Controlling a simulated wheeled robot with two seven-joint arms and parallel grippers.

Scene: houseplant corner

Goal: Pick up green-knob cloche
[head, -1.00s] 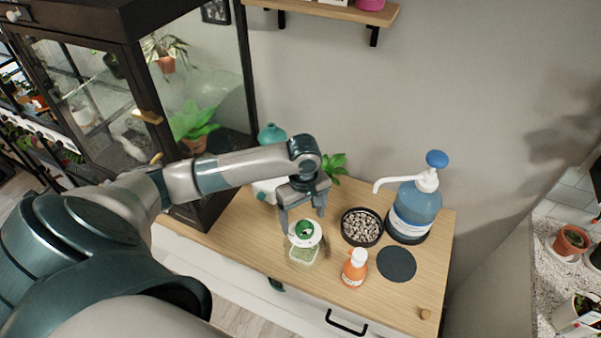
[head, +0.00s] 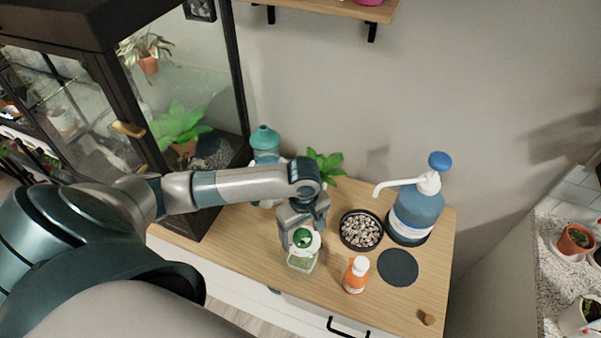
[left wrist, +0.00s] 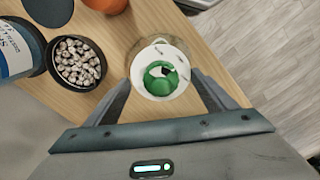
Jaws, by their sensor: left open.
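The green-knob cloche (head: 302,240) stands on the wooden cabinet top, a clear cover with a white top and a green knob, with green stuff visible inside. It also shows in the left wrist view (left wrist: 160,76), seen from above. My left gripper (head: 302,232) is open at the cloche, its fingers pointing down around the white top. In the left wrist view the two fingers (left wrist: 160,95) lie on either side of the knob, with nothing clearly gripped. The exact gap between fingers and cloche cannot be told. My right gripper is not in view.
A black bowl of pebbles (head: 361,230) stands right of the cloche. An orange bottle (head: 355,275), a dark round mat (head: 398,267) and a blue pump bottle (head: 415,213) stand nearby. A teal bottle (head: 265,142) and a glass cabinet (head: 190,100) are behind left.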

